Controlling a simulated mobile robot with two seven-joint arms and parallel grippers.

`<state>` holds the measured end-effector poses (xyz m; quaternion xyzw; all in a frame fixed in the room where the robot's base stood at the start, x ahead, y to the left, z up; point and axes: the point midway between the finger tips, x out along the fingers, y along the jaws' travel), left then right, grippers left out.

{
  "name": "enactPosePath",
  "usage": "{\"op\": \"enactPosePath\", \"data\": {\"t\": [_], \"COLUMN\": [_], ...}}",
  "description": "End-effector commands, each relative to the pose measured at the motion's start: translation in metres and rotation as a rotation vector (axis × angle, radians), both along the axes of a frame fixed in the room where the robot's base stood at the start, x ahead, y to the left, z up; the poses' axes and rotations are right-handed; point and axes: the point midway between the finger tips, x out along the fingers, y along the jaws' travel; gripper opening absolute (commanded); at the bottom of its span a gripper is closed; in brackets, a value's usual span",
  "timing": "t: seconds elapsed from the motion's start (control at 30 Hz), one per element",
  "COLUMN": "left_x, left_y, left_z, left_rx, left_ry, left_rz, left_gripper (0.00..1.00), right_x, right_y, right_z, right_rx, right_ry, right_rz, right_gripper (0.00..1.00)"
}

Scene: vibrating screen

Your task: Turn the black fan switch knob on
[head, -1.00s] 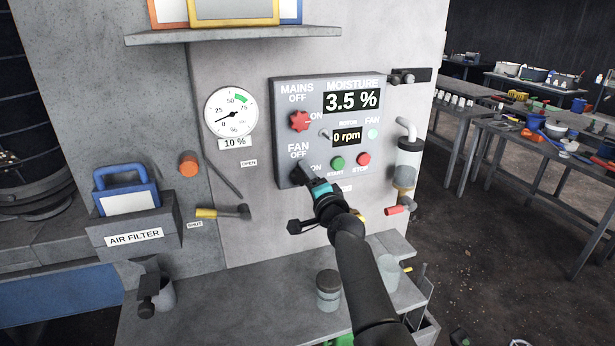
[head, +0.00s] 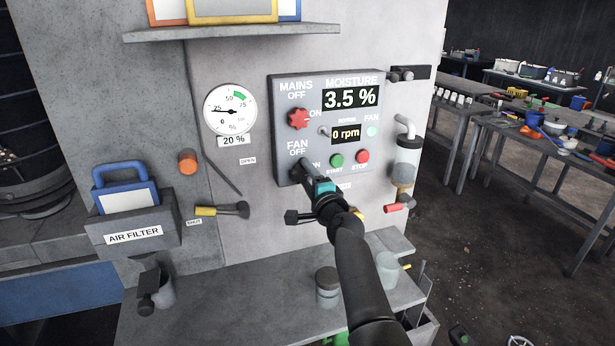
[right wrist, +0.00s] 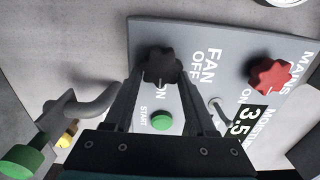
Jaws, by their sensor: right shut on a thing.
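The black fan switch knob (right wrist: 162,66) is a lobed knob on the grey control panel (head: 284,100), beside the "FAN OFF" and "ON" lettering. My right gripper (right wrist: 160,75) has its two fingers on either side of the knob and is shut on it. In the head view my right gripper (head: 302,170) reaches the panel's lower left corner and hides most of the knob. I cannot tell which way the knob points. My left gripper is not in view.
The red mains knob (head: 299,118) sits above the fan knob. The green start button (head: 337,160) and red stop button (head: 362,156) are to the right. A round gauge (head: 230,110) above a "20 %" label is at the left. A grey ledge (head: 215,310) with jars lies below.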

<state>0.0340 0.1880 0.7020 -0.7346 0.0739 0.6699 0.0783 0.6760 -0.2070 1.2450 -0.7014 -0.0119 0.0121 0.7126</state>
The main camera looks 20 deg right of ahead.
Motion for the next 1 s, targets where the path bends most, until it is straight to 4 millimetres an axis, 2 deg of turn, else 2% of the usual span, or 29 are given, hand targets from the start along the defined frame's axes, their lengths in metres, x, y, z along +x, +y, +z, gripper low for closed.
{"op": "enactPosePath", "data": {"t": [0.03,0.07,0.3,0.67,0.87,1.0], "left_x": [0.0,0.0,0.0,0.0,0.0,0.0], "left_y": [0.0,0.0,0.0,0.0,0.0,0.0], "left_z": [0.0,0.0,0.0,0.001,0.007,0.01], "left_rx": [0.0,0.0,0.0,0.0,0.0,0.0], "left_ry": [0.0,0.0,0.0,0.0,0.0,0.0], "left_rz": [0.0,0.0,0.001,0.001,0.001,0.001], "left_gripper": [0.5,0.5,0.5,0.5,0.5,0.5], "right_x": [0.0,0.0,0.0,-0.003,-0.019,-0.037], "right_y": [0.001,0.001,0.001,0.0,0.0,-0.001], "right_z": [0.0,0.0,0.0,0.0,0.0,0.0], "right_rx": [0.003,0.003,0.001,0.0,0.001,0.0], "right_ry": [0.0,0.0,0.0,0.001,0.001,0.001], "right_rz": [0.001,0.001,0.001,0.0,0.001,0.0], "right_gripper": [0.01,0.57,0.84,0.86,0.86,0.86]}}
